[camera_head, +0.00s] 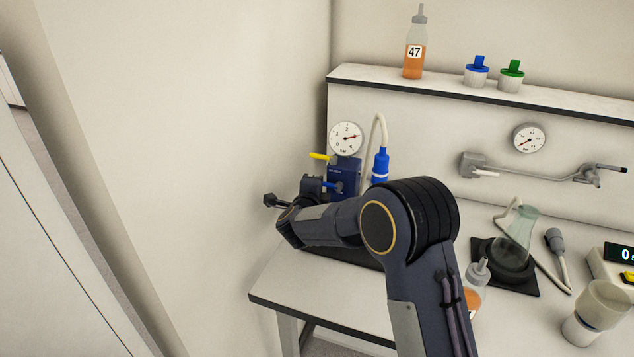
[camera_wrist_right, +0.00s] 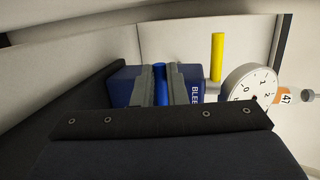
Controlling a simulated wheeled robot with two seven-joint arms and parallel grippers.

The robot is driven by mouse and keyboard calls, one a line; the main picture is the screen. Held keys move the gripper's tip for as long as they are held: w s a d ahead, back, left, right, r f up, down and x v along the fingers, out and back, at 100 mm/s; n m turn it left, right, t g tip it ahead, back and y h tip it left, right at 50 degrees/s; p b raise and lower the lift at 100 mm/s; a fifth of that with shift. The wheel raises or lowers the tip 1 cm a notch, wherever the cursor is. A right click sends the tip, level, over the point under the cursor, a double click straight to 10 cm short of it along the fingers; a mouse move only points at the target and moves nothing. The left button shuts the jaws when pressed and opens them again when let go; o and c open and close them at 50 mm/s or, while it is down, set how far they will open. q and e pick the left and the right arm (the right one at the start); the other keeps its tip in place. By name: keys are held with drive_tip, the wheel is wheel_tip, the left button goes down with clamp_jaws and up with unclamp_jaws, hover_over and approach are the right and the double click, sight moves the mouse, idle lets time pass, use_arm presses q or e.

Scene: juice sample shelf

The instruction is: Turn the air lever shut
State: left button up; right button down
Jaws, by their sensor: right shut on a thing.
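A blue valve block (camera_head: 345,172) stands at the back left of the bench under a round white gauge (camera_head: 345,138). A yellow lever (camera_head: 319,156) sticks out to the left at its top. In the right wrist view the yellow lever (camera_wrist_right: 217,57) stands clear of my fingers, beside the gauge (camera_wrist_right: 249,86). My right gripper (camera_wrist_right: 160,88) is shut on a blue lever (camera_wrist_right: 160,72) in front of the block, beside partly hidden lettering starting "BLEE". The blue lever (camera_head: 333,185) also shows in the head view. I cannot read which lever is for air. My left gripper is out of view.
A blue-ended hose (camera_head: 381,163) stands right of the block. A bottle marked 47 (camera_head: 414,56) and blue-lidded and green-lidded cups (camera_head: 477,72) (camera_head: 511,77) stand on the shelf. A flask (camera_head: 517,238), an orange bottle (camera_head: 475,285) and a beaker (camera_head: 596,312) occupy the bench's right.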

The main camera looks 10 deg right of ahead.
drive_tip(key=shift+f, duration=0.1)
idle(0.4)
drive_tip(key=c, duration=1.5)
unclamp_jaws()
drive_tip(key=shift+o, duration=0.2)
drive_tip(key=shift+s, duration=0.1)
drive_tip(key=b+v, duration=0.1)
drive_tip(key=v, duration=0.6)
drive_tip(key=shift+s+a, duration=0.25)
drive_tip(key=shift+s, duration=0.05)
